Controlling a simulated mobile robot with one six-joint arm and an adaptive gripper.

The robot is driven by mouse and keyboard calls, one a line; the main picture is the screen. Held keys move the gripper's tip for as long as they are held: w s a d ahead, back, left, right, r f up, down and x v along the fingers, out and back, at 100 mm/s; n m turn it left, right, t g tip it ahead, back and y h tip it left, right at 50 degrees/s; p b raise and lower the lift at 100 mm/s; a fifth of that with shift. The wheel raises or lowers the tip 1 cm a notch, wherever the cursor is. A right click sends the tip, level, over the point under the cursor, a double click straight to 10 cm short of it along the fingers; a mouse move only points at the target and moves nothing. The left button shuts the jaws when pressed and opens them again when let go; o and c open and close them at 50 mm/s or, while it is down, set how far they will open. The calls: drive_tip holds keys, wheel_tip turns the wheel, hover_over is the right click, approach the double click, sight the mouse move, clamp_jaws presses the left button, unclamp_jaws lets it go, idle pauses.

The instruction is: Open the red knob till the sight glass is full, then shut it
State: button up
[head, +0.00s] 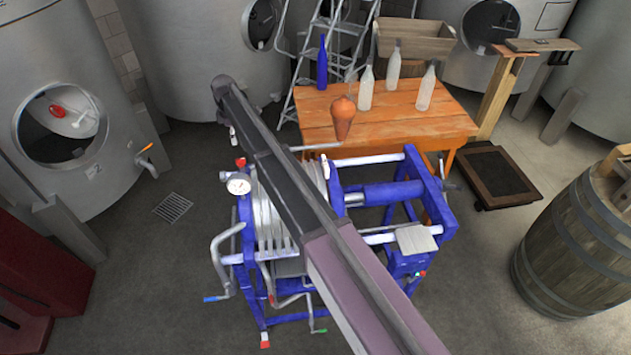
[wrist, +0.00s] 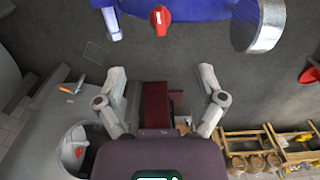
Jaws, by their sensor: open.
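In the wrist view a red knob (wrist: 160,20) shows at the top, on the edge of a blue machine part (wrist: 190,8). My gripper (wrist: 161,73) is open and empty, with its fingers wide apart. The knob appears above the gap between the fingertips, apart from both. In the head view the blue-framed machine (head: 400,190) stands in the middle, partly hidden by my arm. Small red parts show on it at the upper left (head: 240,162) and low front (head: 265,341); I cannot tell which is the knob. I cannot make out the sight glass or its level.
A round dial (head: 238,184) and crank handles (head: 220,262) stick out on the machine's left side. An orange table (head: 425,124) with bottles stands behind. A barrel (head: 580,250) is at the right and steel tanks surround the area.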

drive_tip(key=s+d+f+m+b, duration=0.3)
drive_tip(key=d+f+b, duration=0.1)
drive_tip(key=d, duration=0.5)
drive_tip(key=s+d+f+m+b, duration=0.3)
drive_tip(key=d+f+b, duration=0.2)
drive_tip(key=d, duration=0.5)
drive_tip(key=s+d+f+m+b, duration=0.3)
drive_tip(key=d+f+b, duration=0.1)
drive_tip(key=d, duration=0.5)
drive_tip(key=shift+s+d+f+b, duration=0.1)
drive_tip(key=shift+d+f+b, duration=0.15)
drive_tip(key=shift+d+b, duration=0.2)
drive_tip(key=shift+a, duration=0.1)
idle(0.4)
drive_tip(key=s+d+f+m+b, duration=0.4)
drive_tip(key=s+d+m, duration=0.1)
drive_tip(key=s+d, duration=0.6)
drive_tip(key=s+d+f+m+b, duration=0.4)
drive_tip(key=s+d+m, duration=0.2)
drive_tip(key=s+d, duration=0.4)
drive_tip(key=shift+s+d+m, duration=0.3)
drive_tip(key=shift+s+d, duration=0.05)
drive_tip(key=shift+d, duration=0.65)
